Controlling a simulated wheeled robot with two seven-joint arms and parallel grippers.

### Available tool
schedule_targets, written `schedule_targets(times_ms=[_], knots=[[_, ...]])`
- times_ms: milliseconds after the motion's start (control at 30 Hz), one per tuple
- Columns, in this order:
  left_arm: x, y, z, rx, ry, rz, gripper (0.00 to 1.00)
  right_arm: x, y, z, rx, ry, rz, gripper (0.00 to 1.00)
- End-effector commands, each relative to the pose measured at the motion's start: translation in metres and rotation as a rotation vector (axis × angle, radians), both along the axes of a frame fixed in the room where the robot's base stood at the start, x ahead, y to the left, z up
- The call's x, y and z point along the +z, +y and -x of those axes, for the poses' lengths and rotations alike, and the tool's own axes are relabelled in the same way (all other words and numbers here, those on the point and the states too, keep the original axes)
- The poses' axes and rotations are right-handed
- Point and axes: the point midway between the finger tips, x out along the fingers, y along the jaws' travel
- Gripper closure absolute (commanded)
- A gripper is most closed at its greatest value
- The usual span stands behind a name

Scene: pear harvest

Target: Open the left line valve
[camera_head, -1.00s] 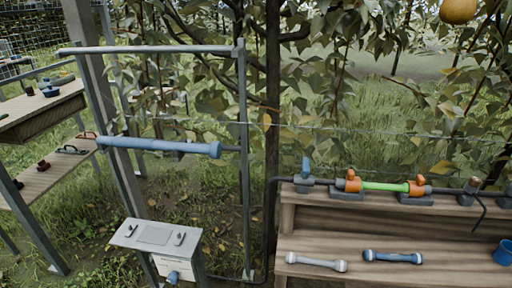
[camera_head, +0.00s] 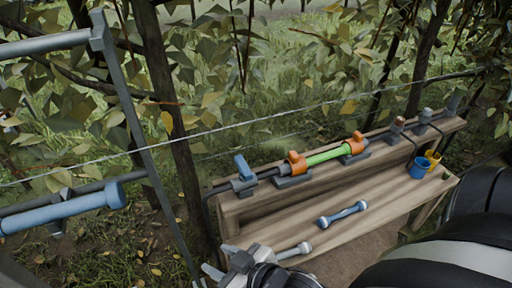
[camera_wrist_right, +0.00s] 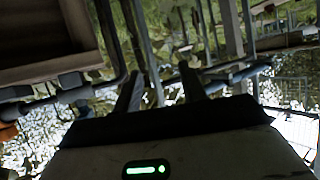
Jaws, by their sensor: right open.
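The valve with a blue lever (camera_head: 243,168) sits at the left end of the dark pipe line along the bench's raised back ledge. Its lever stands up from the grey body, tilted in this view. My right gripper (camera_head: 218,260) is at the bottom of the head view, in front of the bench's left end, below and apart from the valve. It is open and empty. In the right wrist view its two fingers (camera_wrist_right: 162,88) are spread, with a dark pipe to their left; I cannot make out the blue lever there. My left gripper is not in view.
Right of the valve, two orange fittings (camera_head: 297,162) hold a green tube (camera_head: 325,156). A blue tube (camera_head: 342,214) and a partly hidden grey one (camera_head: 295,251) lie on the bench (camera_head: 385,205). Blue cup (camera_head: 418,167) at right. A metal post (camera_head: 140,140) and wire stand at left.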

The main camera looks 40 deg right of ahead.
Motion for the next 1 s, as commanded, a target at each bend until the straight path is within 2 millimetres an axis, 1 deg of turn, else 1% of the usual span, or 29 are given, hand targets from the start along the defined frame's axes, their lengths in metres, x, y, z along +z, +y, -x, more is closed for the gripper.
schedule_targets(times_ms=[33, 67, 100, 167, 200, 267, 300, 367, 400, 467, 500, 567, 600, 667, 700, 733, 767, 800, 900, 1000], knots=[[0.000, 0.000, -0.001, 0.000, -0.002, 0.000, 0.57, 0.022, 0.005, -0.026, 0.032, -0.127, 0.026, 0.58], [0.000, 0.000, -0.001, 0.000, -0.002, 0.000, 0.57, 0.039, 0.010, -0.041, 0.056, -0.216, 0.041, 0.58], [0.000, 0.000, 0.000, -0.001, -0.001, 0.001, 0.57, 0.065, 0.018, -0.061, 0.099, -0.353, 0.065, 0.58], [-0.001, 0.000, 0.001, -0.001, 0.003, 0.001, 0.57, 0.110, 0.035, -0.086, 0.191, -0.583, 0.104, 0.58], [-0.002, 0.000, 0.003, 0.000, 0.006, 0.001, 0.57, 0.141, 0.050, -0.096, 0.273, -0.743, 0.133, 0.58], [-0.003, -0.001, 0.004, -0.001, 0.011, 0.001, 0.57, 0.181, 0.074, -0.101, 0.425, -0.973, 0.181, 0.58], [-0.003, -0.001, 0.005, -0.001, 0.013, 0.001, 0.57, 0.201, 0.089, -0.098, 0.543, -1.109, 0.222, 0.58], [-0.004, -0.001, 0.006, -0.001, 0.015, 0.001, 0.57, 0.219, 0.110, -0.089, 0.747, -1.283, 0.290, 0.58], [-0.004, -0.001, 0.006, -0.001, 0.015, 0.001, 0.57, 0.223, 0.120, -0.082, 0.898, -1.375, 0.348, 0.58], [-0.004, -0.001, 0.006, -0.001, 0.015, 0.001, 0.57, 0.220, 0.126, -0.074, 1.141, -1.467, 0.452, 0.58], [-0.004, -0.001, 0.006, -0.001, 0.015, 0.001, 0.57, 0.212, 0.124, -0.072, 1.313, -1.493, 0.533, 0.58], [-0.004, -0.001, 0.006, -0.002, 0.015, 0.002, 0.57, 0.196, 0.110, -0.075, 1.574, -1.470, 0.675, 0.58], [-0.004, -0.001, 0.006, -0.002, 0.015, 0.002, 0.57, 0.186, 0.092, -0.083, 1.739, -1.410, 0.780, 0.58], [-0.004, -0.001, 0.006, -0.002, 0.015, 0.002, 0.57, 0.175, 0.057, -0.098, 1.960, -1.259, 0.941, 0.58], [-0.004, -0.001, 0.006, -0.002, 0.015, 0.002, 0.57, 0.172, 0.028, -0.110, 2.080, -1.123, 1.044, 0.58], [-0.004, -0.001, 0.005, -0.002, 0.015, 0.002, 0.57, 0.172, 0.005, -0.119, 2.153, -1.009, 1.116, 0.58], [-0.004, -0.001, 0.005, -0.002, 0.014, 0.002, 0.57, 0.175, -0.018, -0.128, 2.209, -0.890, 1.182, 0.58], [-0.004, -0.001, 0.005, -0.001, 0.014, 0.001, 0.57, 0.181, -0.047, -0.137, 2.265, -0.731, 1.258, 0.58], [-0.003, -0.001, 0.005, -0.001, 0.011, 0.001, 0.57, 0.202, -0.107, -0.151, 2.317, -0.393, 1.382, 0.58], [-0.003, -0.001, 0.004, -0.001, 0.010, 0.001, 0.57, 0.219, -0.142, -0.155, 2.314, -0.184, 1.434, 0.58]])
